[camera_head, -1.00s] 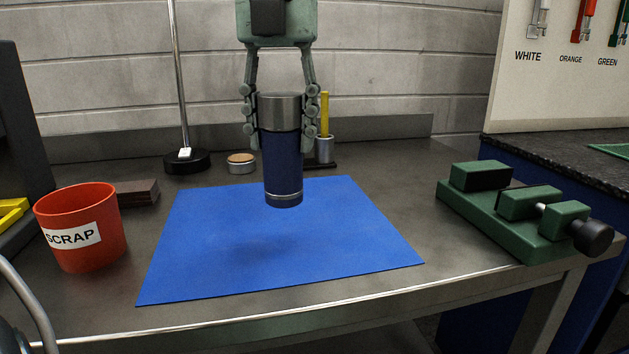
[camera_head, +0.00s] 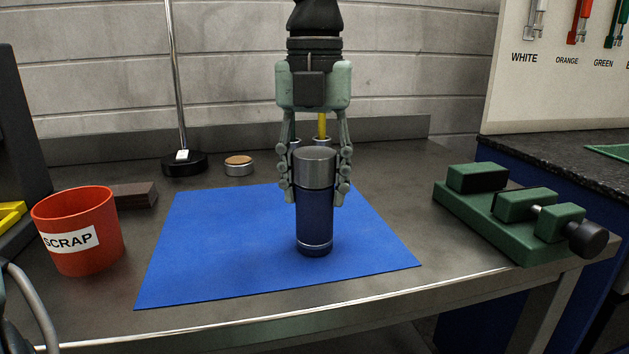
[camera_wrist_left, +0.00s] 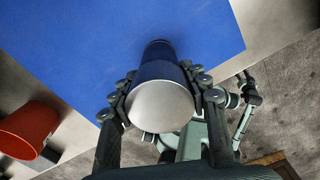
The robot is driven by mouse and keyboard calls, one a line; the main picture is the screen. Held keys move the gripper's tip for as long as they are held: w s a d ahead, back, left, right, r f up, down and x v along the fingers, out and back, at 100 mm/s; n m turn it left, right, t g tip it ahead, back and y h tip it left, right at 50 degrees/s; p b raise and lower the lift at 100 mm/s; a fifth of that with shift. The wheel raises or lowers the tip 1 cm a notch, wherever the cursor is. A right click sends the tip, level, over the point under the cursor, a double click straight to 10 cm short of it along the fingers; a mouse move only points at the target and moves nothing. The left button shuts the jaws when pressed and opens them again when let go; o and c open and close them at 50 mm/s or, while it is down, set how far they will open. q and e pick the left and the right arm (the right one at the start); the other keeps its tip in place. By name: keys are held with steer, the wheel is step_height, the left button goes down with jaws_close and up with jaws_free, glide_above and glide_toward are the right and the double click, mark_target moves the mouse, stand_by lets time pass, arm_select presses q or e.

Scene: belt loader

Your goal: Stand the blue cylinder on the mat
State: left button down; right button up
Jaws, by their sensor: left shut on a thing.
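The blue cylinder (camera_head: 315,215) has a dark blue body and a silver top. It is upright over the front right part of the blue mat (camera_head: 215,240), with its base at or very close to the mat; I cannot tell if it touches. My left gripper (camera_head: 316,190) is shut around its upper part from above. In the left wrist view, the cylinder's silver end (camera_wrist_left: 160,105) sits between the fingers, with the mat (camera_wrist_left: 80,45) beyond. Green-grey parts of my own body show at the right of that view; whether my right gripper is among them is unclear.
A red SCRAP bin (camera_head: 78,230) stands left of the mat. A black-based stand (camera_head: 184,163), a small round tin (camera_head: 238,166) and a brown block (camera_head: 135,195) are behind. A green vise (camera_head: 510,210) is at the right. Bare bench lies between mat and vise.

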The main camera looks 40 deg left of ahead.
arm_select(q)
steer(key=shift+f, duration=0.1)
steer(key=c, duration=1.1)
jaws_free()
steer(key=shift+o, duration=1.6)
step_height(320, 180, up, 11)
steer(key=shift+r+p, duration=0.3)
steer(key=shift+r, duration=0.3)
arm_select(e)
steer(key=shift+s+f, duration=0.2)
steer(key=shift+f, duration=0.45)
